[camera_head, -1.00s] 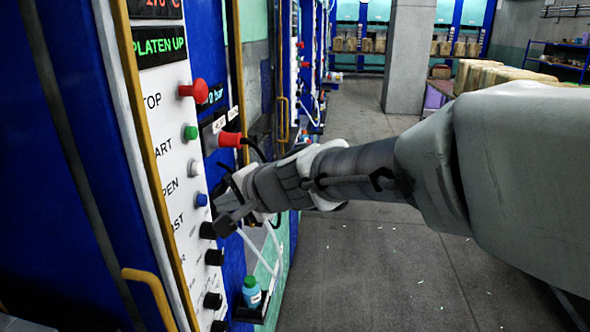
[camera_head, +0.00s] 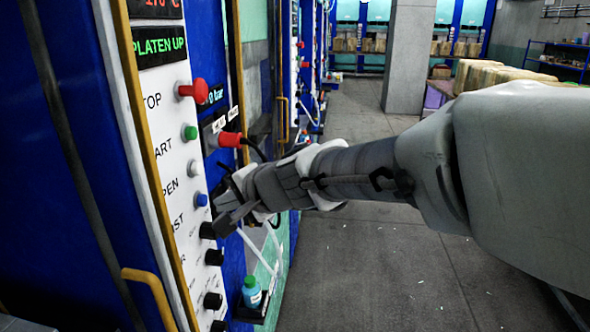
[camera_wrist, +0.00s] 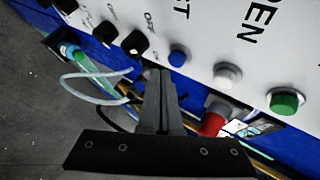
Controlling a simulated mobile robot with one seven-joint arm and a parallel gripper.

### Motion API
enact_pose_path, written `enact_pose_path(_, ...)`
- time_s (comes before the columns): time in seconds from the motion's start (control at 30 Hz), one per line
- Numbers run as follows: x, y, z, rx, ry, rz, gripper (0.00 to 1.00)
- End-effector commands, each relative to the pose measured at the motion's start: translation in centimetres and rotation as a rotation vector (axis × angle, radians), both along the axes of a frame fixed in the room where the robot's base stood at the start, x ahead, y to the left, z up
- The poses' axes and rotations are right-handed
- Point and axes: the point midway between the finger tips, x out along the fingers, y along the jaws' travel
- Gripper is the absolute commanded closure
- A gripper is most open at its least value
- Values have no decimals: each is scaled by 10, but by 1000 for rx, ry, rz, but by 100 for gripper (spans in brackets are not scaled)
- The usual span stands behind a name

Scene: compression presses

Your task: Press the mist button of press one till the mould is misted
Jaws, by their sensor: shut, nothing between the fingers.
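The blue button (camera_head: 201,200) sits on the white control panel of the near press, beside lettering partly cut off and ending in "ST". It also shows in the wrist view (camera_wrist: 177,57), upper middle. My gripper (camera_head: 222,228) is at the panel just below and right of the blue button in the head view. In the wrist view its shut, empty fingers (camera_wrist: 158,74) point at the panel between the blue button and a black knob (camera_wrist: 135,42). I cannot tell whether the tips touch the panel. No mould can be made out.
Red (camera_head: 191,90), green (camera_head: 189,132) and white (camera_head: 193,168) buttons stand above the blue one; black knobs (camera_head: 213,257) sit below. A display reads "PLATEN UP" (camera_head: 158,45). A red plug-like part (camera_head: 230,139), a yellow handle (camera_head: 150,285) and a bottle (camera_head: 251,291) are close by.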

Motion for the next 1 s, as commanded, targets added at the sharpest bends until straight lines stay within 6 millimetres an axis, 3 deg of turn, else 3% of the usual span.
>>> enact_pose_path(1.0,1,13,0,0,0,1,100)
